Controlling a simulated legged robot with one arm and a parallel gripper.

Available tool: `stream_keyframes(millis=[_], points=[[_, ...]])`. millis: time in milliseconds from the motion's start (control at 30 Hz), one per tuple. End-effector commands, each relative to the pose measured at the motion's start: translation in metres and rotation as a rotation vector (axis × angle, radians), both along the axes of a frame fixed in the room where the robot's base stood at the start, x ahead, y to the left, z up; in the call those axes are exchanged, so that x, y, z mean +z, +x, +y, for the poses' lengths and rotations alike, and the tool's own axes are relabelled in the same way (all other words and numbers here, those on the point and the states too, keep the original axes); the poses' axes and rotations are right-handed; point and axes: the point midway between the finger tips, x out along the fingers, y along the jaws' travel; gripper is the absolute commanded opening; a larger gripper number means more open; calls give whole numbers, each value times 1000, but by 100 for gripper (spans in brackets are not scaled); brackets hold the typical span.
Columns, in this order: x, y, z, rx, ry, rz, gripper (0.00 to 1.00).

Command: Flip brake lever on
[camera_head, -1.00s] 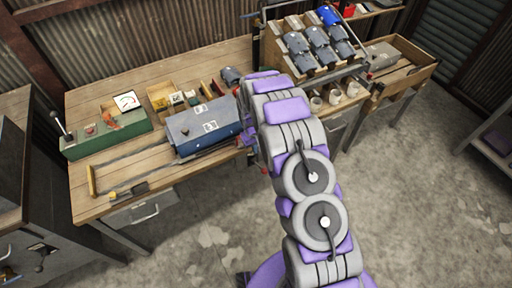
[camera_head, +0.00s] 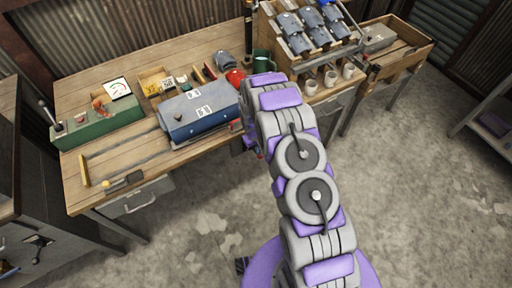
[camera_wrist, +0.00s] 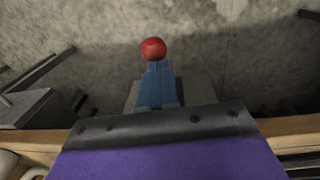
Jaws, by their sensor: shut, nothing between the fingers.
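In the wrist view, a blue lever with a red ball knob (camera_wrist: 153,49) stands just past my gripper (camera_wrist: 165,124), at the front edge of the wooden bench. I cannot tell whether they touch. A purple jaw with a black bolted edge fills the bottom of that view and looks shut and empty. In the head view my gripper is mostly hidden by my arm, at the bench front right of the blue box. A small red and blue piece (camera_head: 259,155) shows beside it. Another lever with a dark knob (camera_head: 43,104) stands on the green control box (camera_head: 98,126).
The blue metal box (camera_head: 200,112) sits on the bench, left of my arm. A rack of grey motor-like parts (camera_head: 312,30) and several light cups (camera_head: 330,77) stand behind it to the right. A wooden tray table (camera_head: 400,50) is farther right. The concrete floor at right is open.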

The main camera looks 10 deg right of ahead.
Motion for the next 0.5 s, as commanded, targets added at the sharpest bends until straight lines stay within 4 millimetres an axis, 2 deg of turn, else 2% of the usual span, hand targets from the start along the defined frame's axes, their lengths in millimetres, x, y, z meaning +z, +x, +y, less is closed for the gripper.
stream_keyframes(millis=[267, 500], points=[[-2, -3, -1, 0, 10, -30, 0], [-11, -14, -4, -1, 40, -117, 0]])
